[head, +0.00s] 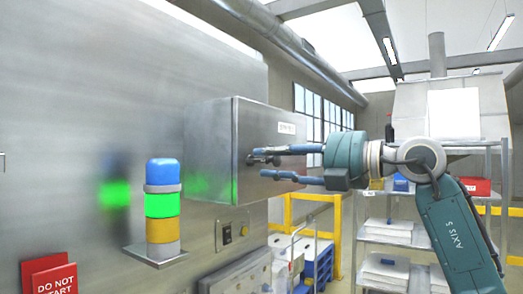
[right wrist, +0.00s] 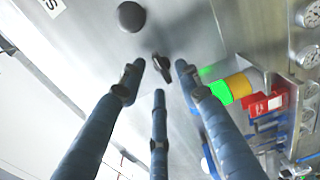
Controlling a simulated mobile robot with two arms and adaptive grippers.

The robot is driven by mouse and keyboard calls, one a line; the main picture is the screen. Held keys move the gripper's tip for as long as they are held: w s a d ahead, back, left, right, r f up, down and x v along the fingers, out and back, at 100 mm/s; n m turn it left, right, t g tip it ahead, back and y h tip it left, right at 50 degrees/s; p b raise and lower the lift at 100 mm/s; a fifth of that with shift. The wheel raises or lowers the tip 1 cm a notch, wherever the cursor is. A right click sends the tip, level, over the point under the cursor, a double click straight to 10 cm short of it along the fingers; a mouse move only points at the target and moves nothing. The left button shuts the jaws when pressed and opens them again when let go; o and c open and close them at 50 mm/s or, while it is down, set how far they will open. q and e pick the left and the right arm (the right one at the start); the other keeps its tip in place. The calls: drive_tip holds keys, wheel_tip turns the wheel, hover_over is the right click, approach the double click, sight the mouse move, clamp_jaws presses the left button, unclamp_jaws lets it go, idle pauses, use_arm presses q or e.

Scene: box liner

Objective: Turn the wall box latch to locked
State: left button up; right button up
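The wall box (head: 215,150) is a grey metal box on the steel wall, its door facing right. The latch (right wrist: 161,67) is a small dark handle on the door, seen in the right wrist view below a round black knob (right wrist: 130,16). In the head view the latch is mostly hidden at the fingertips. My right gripper (head: 263,163) reaches in from the right with its blue fingers spread apart at the door. In the right wrist view its three fingers (right wrist: 159,74) surround the latch, with gaps visible; I cannot tell whether any touches it. My left gripper is not in view.
A blue, green and yellow signal light (head: 162,205) stands on a bracket below and left of the box. Red signs (head: 52,280) are at lower left. A switch plate (head: 233,230) is under the box. Shelving (head: 385,240) stands behind my right arm.

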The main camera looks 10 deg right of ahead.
drive_tip(key=shift+p+x, duration=0.4)
drive_tip(key=shift+x, duration=1.05)
drive_tip(key=shift+c, duration=0.5)
clamp_jaws()
drive_tip(key=shift+d, duration=0.1)
